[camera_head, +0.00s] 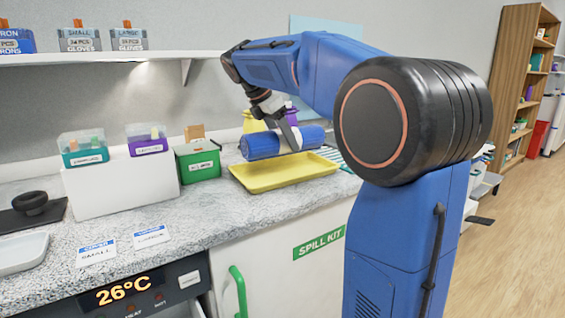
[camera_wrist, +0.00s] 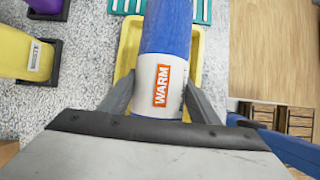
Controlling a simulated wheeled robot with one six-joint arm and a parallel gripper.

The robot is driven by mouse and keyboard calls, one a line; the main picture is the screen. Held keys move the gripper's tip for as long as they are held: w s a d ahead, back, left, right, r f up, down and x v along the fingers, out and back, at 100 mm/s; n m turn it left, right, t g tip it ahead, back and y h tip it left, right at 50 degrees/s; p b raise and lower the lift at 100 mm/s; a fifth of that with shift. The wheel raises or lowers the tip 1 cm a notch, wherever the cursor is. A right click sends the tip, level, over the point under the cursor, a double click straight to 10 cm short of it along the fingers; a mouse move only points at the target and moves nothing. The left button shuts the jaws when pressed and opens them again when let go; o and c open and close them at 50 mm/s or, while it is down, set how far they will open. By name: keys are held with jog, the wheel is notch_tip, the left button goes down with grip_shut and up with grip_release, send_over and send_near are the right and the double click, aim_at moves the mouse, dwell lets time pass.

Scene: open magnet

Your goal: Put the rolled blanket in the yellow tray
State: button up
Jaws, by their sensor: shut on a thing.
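The rolled blanket (camera_head: 262,145) is a blue cylinder, held level above the yellow tray (camera_head: 262,182) in the head view. In the wrist view the blanket (camera_wrist: 167,35) has a white band with an orange "WARM" label. My gripper (camera_head: 289,143) is shut on the blanket, with one finger on each side of the band; it also shows in the wrist view (camera_wrist: 158,98). The tray's rim (camera_wrist: 124,50) shows below the blanket on both sides. The tray lies on the speckled counter, and the part of it I can see is empty.
A green box (camera_head: 198,160) stands left of the tray, beside a white block (camera_head: 122,180) with two small bins on it. A teal rack (camera_wrist: 202,10) lies beyond the tray in the wrist view.

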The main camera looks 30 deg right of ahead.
aim_at(256, 146)
jog(key=shift+f, duration=3.15)
jog(key=o, duration=1.4)
jog(key=shift+f, duration=0.1)
jog(key=v, duration=1.2)
jog(key=shift+s, duration=0.1)
